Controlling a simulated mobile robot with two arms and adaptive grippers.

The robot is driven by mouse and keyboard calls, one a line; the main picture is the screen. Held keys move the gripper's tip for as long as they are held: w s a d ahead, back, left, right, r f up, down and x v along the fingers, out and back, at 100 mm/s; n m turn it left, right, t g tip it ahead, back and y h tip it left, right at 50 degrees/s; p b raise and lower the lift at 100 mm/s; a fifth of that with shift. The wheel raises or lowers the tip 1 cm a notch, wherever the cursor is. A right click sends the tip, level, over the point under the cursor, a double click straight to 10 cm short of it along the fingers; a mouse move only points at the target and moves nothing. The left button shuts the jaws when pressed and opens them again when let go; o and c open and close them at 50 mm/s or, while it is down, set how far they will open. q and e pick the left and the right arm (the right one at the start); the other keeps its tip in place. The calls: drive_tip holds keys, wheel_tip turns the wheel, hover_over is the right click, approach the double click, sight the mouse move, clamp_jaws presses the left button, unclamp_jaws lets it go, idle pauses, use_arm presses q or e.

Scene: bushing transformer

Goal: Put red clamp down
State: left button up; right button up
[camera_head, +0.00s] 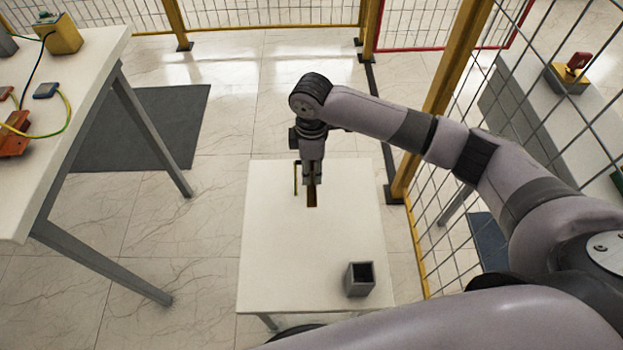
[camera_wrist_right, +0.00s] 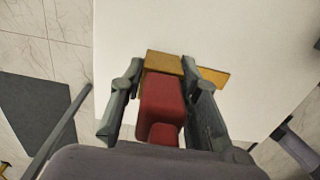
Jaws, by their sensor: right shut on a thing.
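My right gripper (camera_head: 312,183) points down over the small white table (camera_head: 290,262), near its far edge. In the right wrist view its two fingers (camera_wrist_right: 155,112) are shut on the red clamp (camera_wrist_right: 162,103). The clamp has a red body and a yellow-brown end (camera_wrist_right: 164,63) that sticks out past the fingers. In the head view only this yellow-brown part (camera_head: 312,197) shows below the fingertips, at or just above the tabletop; I cannot tell if it touches. The fingers hide much of the clamp. My left gripper is not in view.
A grey open box (camera_head: 360,279) stands near the table's front right corner. The rest of the tabletop is clear. A taller white table (camera_head: 70,110) at the left holds red parts, wires and a yellow block (camera_head: 59,34). A yellow-framed mesh fence (camera_head: 435,100) stands right.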

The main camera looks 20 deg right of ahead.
drive_tip(key=shift+f, duration=2.45)
drive_tip(key=shift+f, duration=0.15)
drive_tip(key=o, duration=1.2)
drive_tip(key=shift+c, duration=0.2)
wheel_tip(320, 180, up, 12)
drive_tip(key=shift+r, duration=0.15)
